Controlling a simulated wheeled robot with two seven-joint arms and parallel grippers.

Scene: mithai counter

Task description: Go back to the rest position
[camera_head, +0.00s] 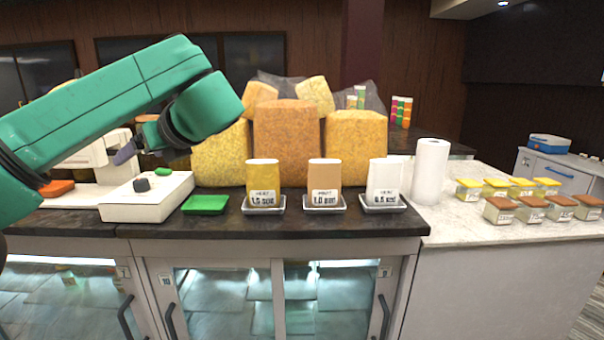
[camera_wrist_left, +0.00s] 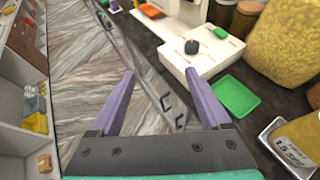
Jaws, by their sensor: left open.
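My left arm reaches in from the left in the head view. Its gripper (camera_head: 128,150) is mostly hidden behind my own wrist, above the left part of the counter. In the left wrist view, the left gripper (camera_wrist_left: 165,103) shows two purple fingers spread apart with nothing between them. Beneath them are the floor and the counter's front edge. My right gripper is in neither view.
Several small labelled jars stand at right. Large sacks stand behind.

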